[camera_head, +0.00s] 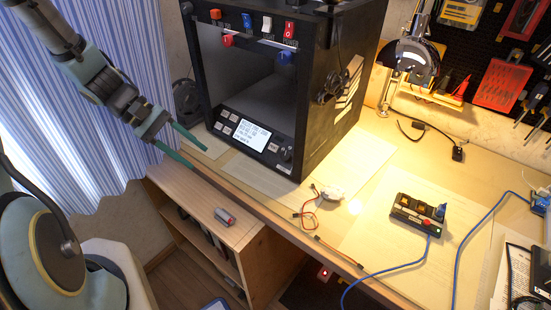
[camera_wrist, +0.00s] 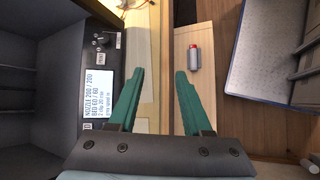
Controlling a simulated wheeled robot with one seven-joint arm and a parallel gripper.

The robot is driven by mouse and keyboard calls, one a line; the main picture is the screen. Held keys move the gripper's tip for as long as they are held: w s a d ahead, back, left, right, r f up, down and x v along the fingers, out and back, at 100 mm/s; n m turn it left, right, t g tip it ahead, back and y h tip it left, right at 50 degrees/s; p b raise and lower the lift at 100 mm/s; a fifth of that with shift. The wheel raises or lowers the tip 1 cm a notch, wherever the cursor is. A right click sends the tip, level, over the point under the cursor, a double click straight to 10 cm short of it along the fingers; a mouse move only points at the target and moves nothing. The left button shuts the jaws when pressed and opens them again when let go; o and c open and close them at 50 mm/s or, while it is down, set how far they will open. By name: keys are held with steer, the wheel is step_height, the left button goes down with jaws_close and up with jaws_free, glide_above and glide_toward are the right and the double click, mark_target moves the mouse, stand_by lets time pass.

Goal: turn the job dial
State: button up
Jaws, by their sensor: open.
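The job dial (camera_head: 287,155) is a small dark round knob at the right end of the printer's front control panel, right of the lit screen (camera_head: 244,134). In the wrist view a dark knob (camera_wrist: 101,40) shows beyond the screen (camera_wrist: 98,92). My gripper (camera_head: 199,160) is open and empty, with two green fingers in front of the panel's left end. In the wrist view its fingers (camera_wrist: 160,72) are apart over the desk's front edge, short of the dial and to its right. Nothing touches the dial. Its pointer position is too small to read.
The black printer (camera_head: 345,110) stands on the wooden desk (camera_head: 385,150). Panel buttons (camera_head: 228,116) flank the screen. A red-grey cylinder (camera_head: 224,216) lies on the lower shelf. Space before the panel is clear.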

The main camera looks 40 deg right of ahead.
mark_target(282, 156)
steer(key=d+f+h, duration=0.1)
steer(key=d, duration=0.2)
steer(key=d+f+n+g+h+b, duration=0.1)
steer(key=d+f+h, duration=0.1)
steer(key=d, duration=0.2)
steer(key=d+f+g+h, duration=0.1)
steer(key=d, duration=0.3)
steer(key=shift+s+f+n+h+b, duration=0.15)
steer(key=shift+s+n+h+b, duration=0.15)
steer(key=shift+n+h+b, duration=0.1)
steer(key=shift+d+h, duration=0.4)
steer(key=shift+d, duration=0.3)
steer(key=p+x, duration=0.3)
steer(key=x, duration=0.7)
steer(key=shift+s, duration=0.25)
steer(key=shift+c, duration=0.2)
jaws_close()
